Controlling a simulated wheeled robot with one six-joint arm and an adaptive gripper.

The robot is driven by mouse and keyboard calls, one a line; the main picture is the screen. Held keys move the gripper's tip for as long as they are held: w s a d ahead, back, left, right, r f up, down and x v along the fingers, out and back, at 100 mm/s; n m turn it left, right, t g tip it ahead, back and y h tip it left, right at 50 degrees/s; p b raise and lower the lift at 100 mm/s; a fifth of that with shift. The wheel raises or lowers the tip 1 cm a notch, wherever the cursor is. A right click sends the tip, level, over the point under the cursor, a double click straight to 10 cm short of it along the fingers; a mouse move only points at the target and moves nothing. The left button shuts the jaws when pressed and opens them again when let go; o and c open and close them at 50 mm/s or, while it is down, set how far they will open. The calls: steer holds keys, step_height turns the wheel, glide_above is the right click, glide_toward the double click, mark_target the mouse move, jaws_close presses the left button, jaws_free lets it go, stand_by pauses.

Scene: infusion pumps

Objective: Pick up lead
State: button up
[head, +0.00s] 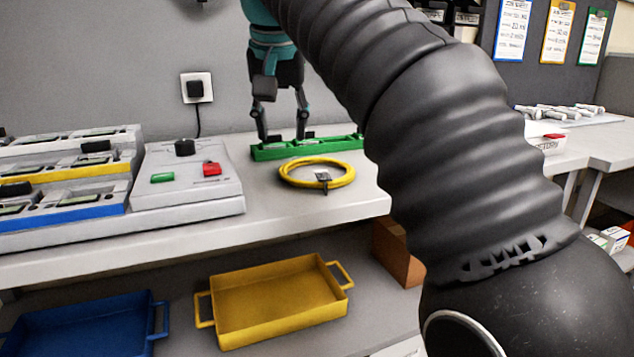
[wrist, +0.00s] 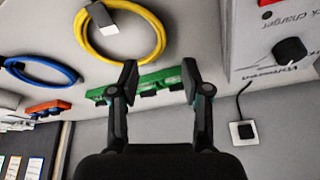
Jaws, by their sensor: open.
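A yellow coiled lead (head: 320,186) with a pale tag lies flat on the bench, just in front of a green holder (head: 330,146). The coil also shows at the top of the wrist view (wrist: 161,40). A second coiled lead, blue (wrist: 40,81), lies at the left of the wrist view; I cannot see it in the head view. My gripper (head: 282,137) points down at the green holder, behind and left of the yellow coil. In the wrist view its fingers (wrist: 160,78) are apart with nothing held between them. Whether the fingertips touch the holder is unclear.
A charger box (head: 185,186) with a dark knob stands left of the coil, beside stacked pump units (head: 60,190). A yellow tray (head: 275,300) and blue tray (head: 90,325) sit below. An orange holder (wrist: 48,108) is near the blue coil. My arm hides the bench's right part.

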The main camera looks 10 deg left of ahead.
mark_target(283, 169)
steer(key=shift+x, duration=1.25)
steer(key=x, duration=0.1)
steer(key=b+x, duration=0.2)
steer(key=x, duration=0.1)
steer(key=shift+s+d+f, duration=0.1)
steer(key=shift+s+f, duration=0.05)
steer(key=shift+s, duration=0.2)
steer(key=shift+w+f+b, duration=0.3)
steer(key=shift+f+b, duration=0.1)
steer(key=shift+f, duration=0.15)
jaws_close()
